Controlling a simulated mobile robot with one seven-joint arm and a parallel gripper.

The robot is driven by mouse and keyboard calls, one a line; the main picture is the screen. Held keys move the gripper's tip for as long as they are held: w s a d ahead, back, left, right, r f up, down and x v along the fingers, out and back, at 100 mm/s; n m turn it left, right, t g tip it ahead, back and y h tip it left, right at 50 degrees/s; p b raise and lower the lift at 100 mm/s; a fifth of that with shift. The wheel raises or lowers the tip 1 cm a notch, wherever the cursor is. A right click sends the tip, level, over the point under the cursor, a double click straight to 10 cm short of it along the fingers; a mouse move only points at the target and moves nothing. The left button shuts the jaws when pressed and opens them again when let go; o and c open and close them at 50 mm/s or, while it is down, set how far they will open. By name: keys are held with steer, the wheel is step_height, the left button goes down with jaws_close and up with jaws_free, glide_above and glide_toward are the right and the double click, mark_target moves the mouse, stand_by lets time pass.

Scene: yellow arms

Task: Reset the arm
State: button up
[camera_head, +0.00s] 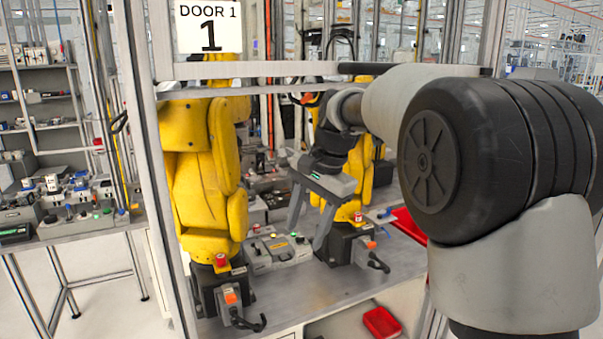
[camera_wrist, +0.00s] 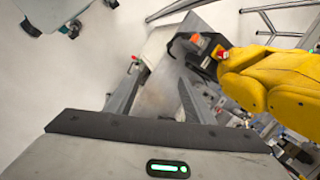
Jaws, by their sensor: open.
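My arm reaches in from the right of the head view, past the frame of the cell. My gripper (camera_head: 306,238) hangs at its end, in front of the yellow robot arms, with its two grey fingers apart and pointing down. Nothing is seen between the fingers. In the wrist view the gripper's body fills the bottom, with a green light lit on it. A large yellow robot arm (camera_head: 204,170) stands left of my gripper. It also shows at the right of the wrist view (camera_wrist: 275,80).
A second yellow arm (camera_head: 358,165) stands behind my gripper, partly hidden. A metal post (camera_head: 155,150), crossbars and a "DOOR 1" sign (camera_head: 209,26) border the cell. A grey worktable (camera_head: 290,295) lies below, with a red bin (camera_head: 381,322) under it. Shelves stand at left.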

steer(key=s+d+r+n+t+h, duration=0.15)
steer(key=s+d, duration=0.25)
steer(key=s, duration=0.4)
steer(key=s+d+r+n+t, duration=0.1)
steer(key=s+d+r+n, duration=0.25)
steer(key=s, duration=0.35)
steer(key=s+d+f+n, duration=0.1)
steer(key=s, duration=0.3)
steer(key=s+d+f+n+t+h+p, duration=0.1)
steer(key=s+d+f, duration=0.1)
steer(key=s, duration=0.2)
steer(key=s+d+f+n+t, duration=0.1)
steer(key=s+d+f, duration=0.1)
steer(key=s, duration=0.2)
steer(key=shift+s+d, duration=0.2)
steer(key=shift+d, duration=0.05)
steer(key=shift+f, duration=0.15)
